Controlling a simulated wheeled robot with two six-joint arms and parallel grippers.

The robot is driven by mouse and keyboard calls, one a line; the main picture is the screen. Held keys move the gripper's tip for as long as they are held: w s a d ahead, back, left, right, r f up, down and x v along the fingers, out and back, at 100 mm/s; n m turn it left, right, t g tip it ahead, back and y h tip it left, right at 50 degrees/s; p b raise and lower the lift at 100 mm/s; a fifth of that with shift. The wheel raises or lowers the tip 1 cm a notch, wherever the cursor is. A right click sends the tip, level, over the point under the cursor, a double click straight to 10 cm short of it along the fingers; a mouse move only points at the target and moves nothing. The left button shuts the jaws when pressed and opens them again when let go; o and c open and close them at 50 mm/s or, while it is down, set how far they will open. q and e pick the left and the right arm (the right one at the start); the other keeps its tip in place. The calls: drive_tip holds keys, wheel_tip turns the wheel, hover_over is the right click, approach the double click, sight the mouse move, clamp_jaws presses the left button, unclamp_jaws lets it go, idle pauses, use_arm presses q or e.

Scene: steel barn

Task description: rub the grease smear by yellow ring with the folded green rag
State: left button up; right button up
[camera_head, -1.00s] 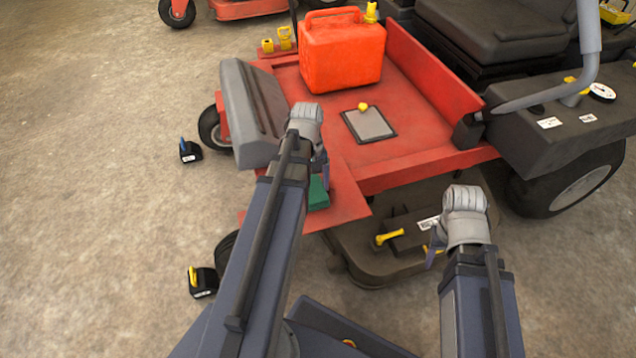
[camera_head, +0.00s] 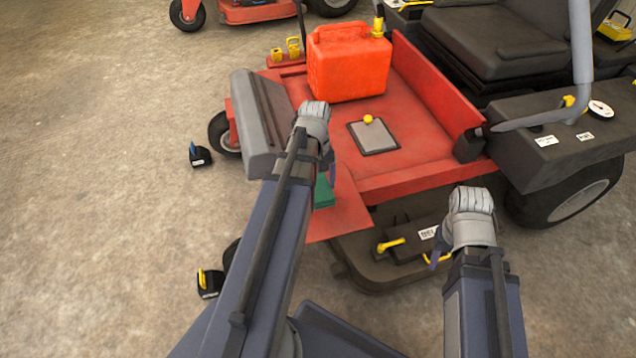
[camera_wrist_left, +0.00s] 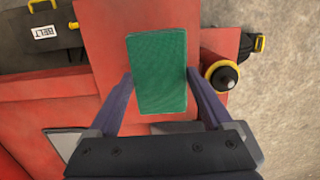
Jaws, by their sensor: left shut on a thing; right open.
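The folded green rag (camera_head: 323,191) is in my left gripper (camera_head: 328,168), over the red front plate of the mower. In the left wrist view, the rag (camera_wrist_left: 158,72) is a green rectangle between the two fingers of the left gripper (camera_wrist_left: 161,82). I cannot tell whether it touches the plate. A yellow ring (camera_wrist_left: 210,72) around a dark round knob shows just right of the rag in that view. I see no grease smear; the rag and arm hide part of the plate. My right gripper (camera_head: 436,260) is open, low in front of the mower.
A red fuel can (camera_head: 348,66) and a grey pad with a yellow knob (camera_head: 378,138) are on the red deck (camera_head: 415,160). A grey padded block (camera_head: 256,130) stands left of my left arm. Small black blocks (camera_head: 200,156) lie on the open concrete floor.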

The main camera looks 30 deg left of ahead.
use_arm(q)
drive_tip(key=shift+r, duration=0.15)
wheel_tip(320, 180, up, 3)
drive_tip(key=p, duration=0.3)
idle(0.6)
